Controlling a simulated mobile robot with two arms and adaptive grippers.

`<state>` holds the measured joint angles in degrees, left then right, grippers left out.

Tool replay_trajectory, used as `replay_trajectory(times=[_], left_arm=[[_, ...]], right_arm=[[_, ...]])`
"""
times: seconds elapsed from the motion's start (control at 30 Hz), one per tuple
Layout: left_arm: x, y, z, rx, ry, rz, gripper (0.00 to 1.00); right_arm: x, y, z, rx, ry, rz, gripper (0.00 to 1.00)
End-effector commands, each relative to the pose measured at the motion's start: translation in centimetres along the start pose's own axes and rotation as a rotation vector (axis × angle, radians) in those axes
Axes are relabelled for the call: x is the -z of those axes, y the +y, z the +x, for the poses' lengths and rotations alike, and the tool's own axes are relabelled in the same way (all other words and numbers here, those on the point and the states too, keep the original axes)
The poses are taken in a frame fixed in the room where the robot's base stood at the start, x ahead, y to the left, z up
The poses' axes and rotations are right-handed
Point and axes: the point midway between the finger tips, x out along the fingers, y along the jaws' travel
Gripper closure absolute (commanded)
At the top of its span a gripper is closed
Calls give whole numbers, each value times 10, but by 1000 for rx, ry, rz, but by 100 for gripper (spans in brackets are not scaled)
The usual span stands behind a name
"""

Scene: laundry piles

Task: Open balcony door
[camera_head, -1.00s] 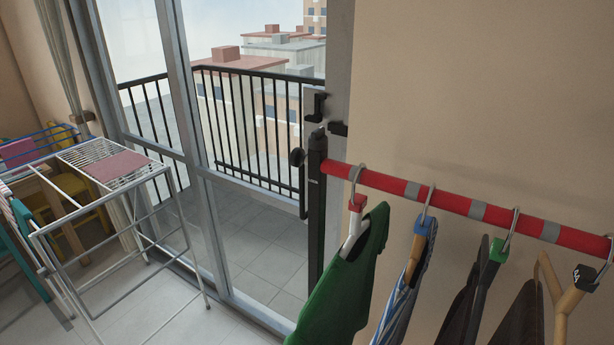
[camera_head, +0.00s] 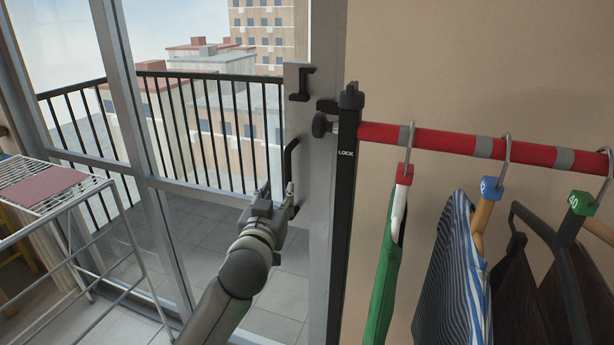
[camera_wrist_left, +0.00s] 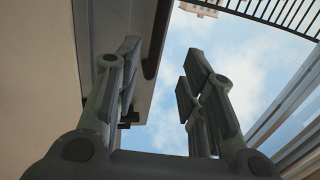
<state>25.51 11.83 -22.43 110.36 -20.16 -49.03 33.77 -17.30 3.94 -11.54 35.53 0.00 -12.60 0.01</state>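The balcony door (camera_head: 304,238) is a glass panel door in a grey frame, and it looks closed. Its black bar handle (camera_head: 287,160) is on the frame's right upright, with a black latch (camera_head: 301,84) above it. My left gripper (camera_head: 278,192) is at the lower part of the handle. In the left wrist view my left gripper (camera_wrist_left: 160,75) has its fingers spread apart. The dark handle (camera_wrist_left: 156,45) appears there beside the left finger, in the gap's left side. I cannot tell whether they touch. My right gripper is not in view.
A black post (camera_head: 348,200) marked LOCK stands right of the door, with a red and grey rail (camera_head: 450,142) carrying several hung clothes. A white drying rack (camera_head: 50,205) stands at left. The balcony railing (camera_head: 200,125) shows through the glass.

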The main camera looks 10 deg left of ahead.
Motion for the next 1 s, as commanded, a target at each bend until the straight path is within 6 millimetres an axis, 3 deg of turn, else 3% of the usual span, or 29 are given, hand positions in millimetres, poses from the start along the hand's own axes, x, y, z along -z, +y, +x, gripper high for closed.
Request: replay_trajectory(times=[0.17, 0.7, 1.0], left_arm=[[10, 0, 4, 1, 17, -6, 63], [11, 0, 78, 2, 16, -3, 63], [10, 0, 102, 1, 15, -5, 63]], right_arm=[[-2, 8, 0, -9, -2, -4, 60], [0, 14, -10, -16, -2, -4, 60], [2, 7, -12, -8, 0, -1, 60]])
